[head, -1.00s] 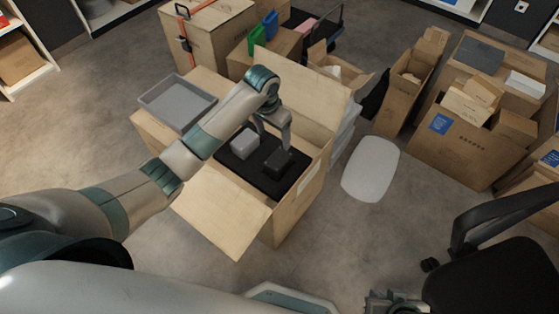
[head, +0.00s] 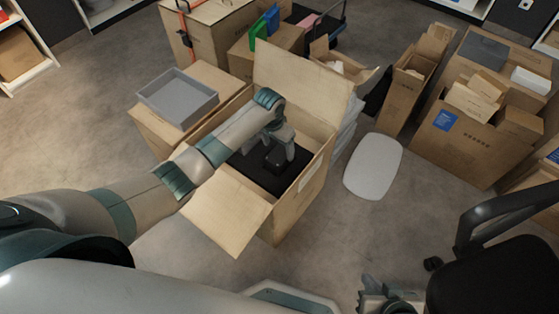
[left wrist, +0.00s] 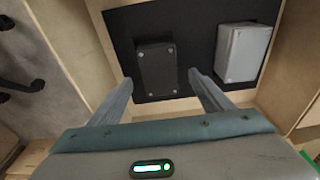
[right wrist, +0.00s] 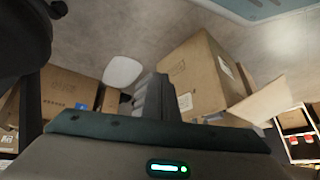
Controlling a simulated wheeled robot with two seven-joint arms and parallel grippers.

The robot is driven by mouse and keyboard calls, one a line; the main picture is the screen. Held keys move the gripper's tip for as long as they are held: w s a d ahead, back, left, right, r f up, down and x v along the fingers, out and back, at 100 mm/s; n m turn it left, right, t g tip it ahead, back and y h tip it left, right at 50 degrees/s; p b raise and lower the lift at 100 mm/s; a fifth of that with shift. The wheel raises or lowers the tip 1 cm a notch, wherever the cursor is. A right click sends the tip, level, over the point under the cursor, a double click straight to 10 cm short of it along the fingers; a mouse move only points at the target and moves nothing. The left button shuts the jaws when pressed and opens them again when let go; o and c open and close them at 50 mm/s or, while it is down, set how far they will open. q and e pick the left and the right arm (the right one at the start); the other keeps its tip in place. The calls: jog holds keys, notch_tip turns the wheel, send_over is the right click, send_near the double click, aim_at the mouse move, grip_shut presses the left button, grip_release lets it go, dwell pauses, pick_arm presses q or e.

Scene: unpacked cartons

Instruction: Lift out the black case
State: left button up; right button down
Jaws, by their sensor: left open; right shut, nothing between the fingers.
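The black case (head: 276,159) lies on a black mat (head: 254,173) inside the open cardboard box (head: 284,213). In the left wrist view the case (left wrist: 157,68) shows as a dark block with small corner dots. My left gripper (head: 279,161) is inside the box at the case. Its two fingers (left wrist: 160,80) are open, with the case between and just beyond the tips in that view. I cannot tell if they touch it. A grey case (left wrist: 243,52) lies beside it on the mat and is hidden by my arm in the head view. My right gripper (right wrist: 152,97) is shut and empty.
A grey tray (head: 178,97) sits on a carton left of the open box. The box's flaps (head: 226,215) stand outward. A white oval lid (head: 373,167) lies on the floor to the right. An office chair (head: 490,262) is at the lower right.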

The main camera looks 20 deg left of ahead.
aim_at(279, 154)
pick_arm(q)
jog(key=shift+f, duration=0.45)
pick_arm(e)
jog(key=shift+w+a, duration=0.1)
jog(key=shift+a, duration=0.1)
pick_arm(q)
jog(key=shift+f, duration=0.3)
jog(key=f, duration=0.1)
jog(key=f+b, duration=0.1)
jog(key=f, duration=0.1)
jog(key=shift+w+d, duration=0.15)
jog(key=shift+w, duration=0.1)
jog(key=shift+w+f+b, duration=0.1)
jog(key=shift+f+b, duration=0.3)
jog(key=shift+f, duration=0.35)
pick_arm(e)
jog(key=shift+w+a+r+t+y, duration=0.25)
jog(key=shift+w+a+t, duration=0.1)
jog(key=shift+a, duration=0.15)
jog(key=shift+w+a+r+t+y, duration=0.2)
jog(key=shift+a+t, duration=0.15)
jog(key=shift+a, duration=0.15)
pick_arm(q)
jog(key=c, duration=1.2)
